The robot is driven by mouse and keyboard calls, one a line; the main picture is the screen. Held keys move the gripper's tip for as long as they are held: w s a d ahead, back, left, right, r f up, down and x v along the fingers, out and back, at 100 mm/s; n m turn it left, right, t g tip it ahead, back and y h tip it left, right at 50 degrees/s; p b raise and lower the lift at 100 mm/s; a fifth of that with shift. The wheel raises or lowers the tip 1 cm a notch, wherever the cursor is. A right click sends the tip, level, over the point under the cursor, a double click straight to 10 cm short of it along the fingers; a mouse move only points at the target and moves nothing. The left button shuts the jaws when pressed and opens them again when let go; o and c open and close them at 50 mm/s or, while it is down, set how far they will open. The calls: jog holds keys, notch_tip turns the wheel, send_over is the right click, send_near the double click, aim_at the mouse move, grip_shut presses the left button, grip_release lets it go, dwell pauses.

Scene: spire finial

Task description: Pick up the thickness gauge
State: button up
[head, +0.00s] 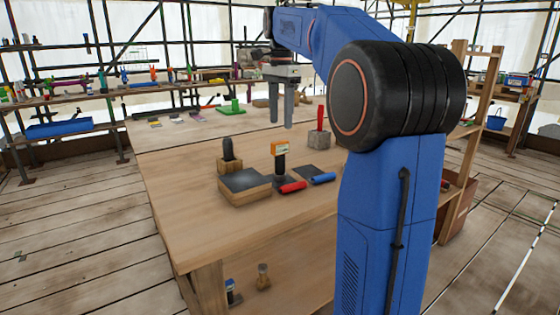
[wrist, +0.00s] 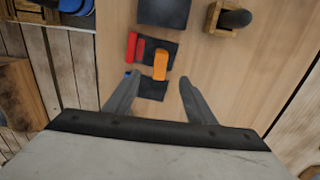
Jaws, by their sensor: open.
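The likely thickness gauge is an orange-topped tool with a pale face and a dark lower part (head: 279,150), standing upright on the workbench. Its orange top (wrist: 160,66) shows in the wrist view between my fingers, a little beyond the middle of the gap. My gripper (head: 281,112) is open and empty, pointing down above the bench. In the head view its fingers look higher than the gauge and apart from it. In the wrist view the two fingers (wrist: 159,82) are spread to either side of the gauge, and I see no contact. The gauge's lower part is hidden there.
Close by lie a red-handled tool (head: 293,187), a blue-handled tool (head: 323,178) and dark pads. A dark-topped wooden block (head: 245,187), a wooden holder with a black knob (head: 229,163) and a grey block with a red handle (head: 320,138) stand around. The bench's front left is clear.

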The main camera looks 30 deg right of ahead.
aim_at(280, 159)
notch_tip(280, 159, down, 14)
jog(key=shift+a+f, duration=0.15)
jog(key=shift+f, duration=0.05)
dwell(0.5)
jog(key=shift+c, duration=0.3)
grip_shut()
jog(key=shift+r, duration=0.1)
